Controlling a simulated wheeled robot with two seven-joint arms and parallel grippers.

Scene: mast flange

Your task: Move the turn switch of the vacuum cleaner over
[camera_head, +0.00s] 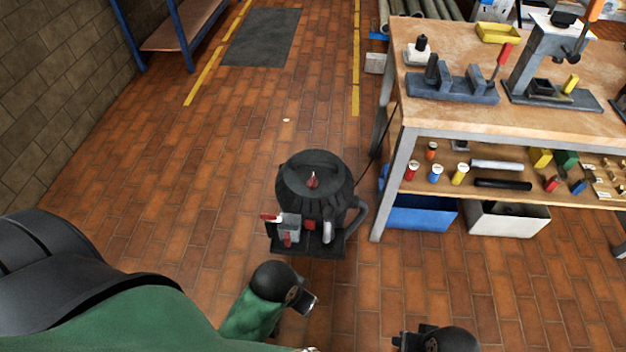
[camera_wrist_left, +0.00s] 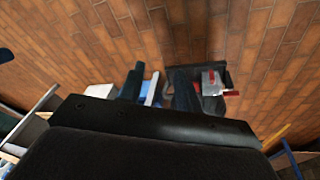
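The vacuum cleaner (camera_head: 322,205) is a black ribbed drum standing on the floor near the middle of the head view. A small red pointed part (camera_head: 312,180) sits high on its front. A grey box (camera_head: 289,228) with red parts is mounted low on its front; it also shows in the left wrist view (camera_wrist_left: 211,82). I cannot tell which red part is the turn switch. My left gripper (camera_head: 308,302) is in front of the cleaner, apart from it. Its dark fingers (camera_wrist_left: 157,85) look spread and empty. My right gripper (camera_head: 408,342) is at the bottom edge, partly cut off.
A workbench (camera_head: 545,118) with tools stands at the right, its near leg close to the cleaner. A blue bin (camera_head: 424,214) and a white bin (camera_head: 507,219) stand beneath it. A cable runs from the cleaner toward the bench. The brick floor (camera_head: 200,170) left of the cleaner is clear.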

